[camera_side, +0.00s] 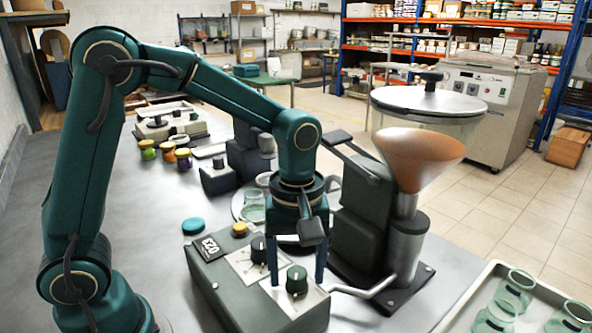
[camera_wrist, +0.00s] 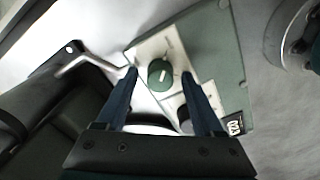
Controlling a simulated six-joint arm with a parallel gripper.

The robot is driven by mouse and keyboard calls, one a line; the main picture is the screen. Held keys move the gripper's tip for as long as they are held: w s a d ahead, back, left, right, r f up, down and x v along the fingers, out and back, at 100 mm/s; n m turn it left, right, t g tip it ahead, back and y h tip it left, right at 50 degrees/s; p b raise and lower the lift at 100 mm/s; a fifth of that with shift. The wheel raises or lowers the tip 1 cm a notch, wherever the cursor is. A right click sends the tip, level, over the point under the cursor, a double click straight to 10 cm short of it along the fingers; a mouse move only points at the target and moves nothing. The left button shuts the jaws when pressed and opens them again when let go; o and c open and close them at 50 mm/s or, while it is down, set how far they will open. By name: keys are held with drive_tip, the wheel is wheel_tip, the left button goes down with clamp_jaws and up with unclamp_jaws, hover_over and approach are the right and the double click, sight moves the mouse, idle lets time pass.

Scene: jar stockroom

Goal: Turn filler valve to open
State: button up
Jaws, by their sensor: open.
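A green knob with a white pointer line (camera_side: 297,280) sits on a pale plate on top of the grey-green control box (camera_side: 225,283). I cannot read any words naming it as the filler valve. The green knob also shows in the wrist view (camera_wrist: 160,74). My gripper (camera_side: 298,272) points down over it, open, with one finger on each side. In the wrist view my fingertips (camera_wrist: 159,72) straddle the knob with gaps visible. A black knob (camera_side: 258,249) stands beside it on a second plate; my right finger partly hides it in the wrist view.
The box also carries a yellow button (camera_side: 240,229) and a number label (camera_side: 210,246). The filler with an orange-brown funnel (camera_side: 420,155) stands close on the right, and a bent metal lever (camera_side: 365,290) reaches towards the box. A tray (camera_side: 455,315) holds glass jars at the lower right.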

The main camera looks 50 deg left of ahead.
drive_tip(key=shift+c, duration=0.3)
clamp_jaws()
